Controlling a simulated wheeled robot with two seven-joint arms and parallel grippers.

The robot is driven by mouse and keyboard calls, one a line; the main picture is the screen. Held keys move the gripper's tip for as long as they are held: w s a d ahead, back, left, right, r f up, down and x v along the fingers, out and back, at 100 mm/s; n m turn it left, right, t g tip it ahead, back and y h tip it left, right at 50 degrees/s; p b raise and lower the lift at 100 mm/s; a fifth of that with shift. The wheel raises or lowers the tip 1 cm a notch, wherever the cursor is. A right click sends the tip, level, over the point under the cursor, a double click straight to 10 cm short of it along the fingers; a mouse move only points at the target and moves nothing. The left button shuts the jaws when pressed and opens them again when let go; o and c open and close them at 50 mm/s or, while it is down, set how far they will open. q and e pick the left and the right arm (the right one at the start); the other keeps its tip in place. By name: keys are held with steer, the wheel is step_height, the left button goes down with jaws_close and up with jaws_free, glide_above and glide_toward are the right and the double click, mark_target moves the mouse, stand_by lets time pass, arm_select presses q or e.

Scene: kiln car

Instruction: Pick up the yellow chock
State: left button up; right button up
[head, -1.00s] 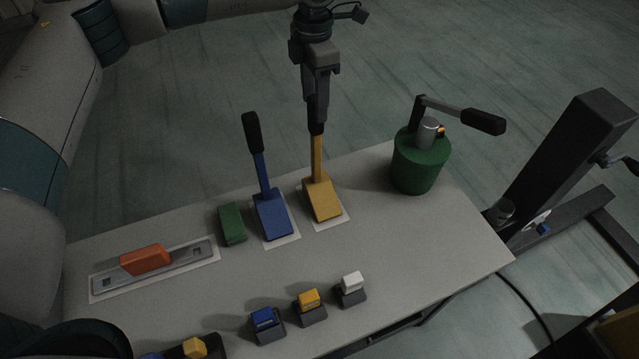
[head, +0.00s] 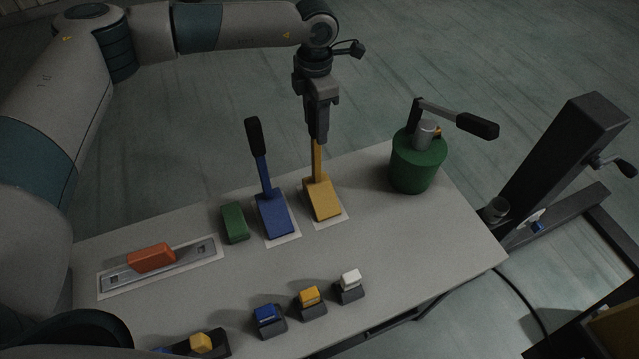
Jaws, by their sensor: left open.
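The yellow chock (head: 323,199) is a wedge with an upright yellow handle. It sits on a white patch on the grey table, to the right of the blue chock. My left gripper (head: 318,138) points down at the top of the yellow handle. Its jaws are open, and the fingers overlap the handle's dark grip, hiding it. I cannot tell whether they touch it. My right gripper is not in view.
The blue chock (head: 273,214) with a black grip stands close on the left, beside a green block (head: 234,222). A green drum with a crank (head: 418,165) stands to the right. An orange block (head: 152,257) and several small blocks are nearer. The table (head: 420,255) is clear at right.

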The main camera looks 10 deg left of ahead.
arm_select(q)
jaws_close()
steer(key=shift+r, duration=0.1)
stand_by(1.2)
steer(key=shift+w+r, duration=0.15)
steer(key=shift+r, duration=0.1)
steer(key=shift+w+f, duration=0.1)
steer(key=shift+f, duration=0.05)
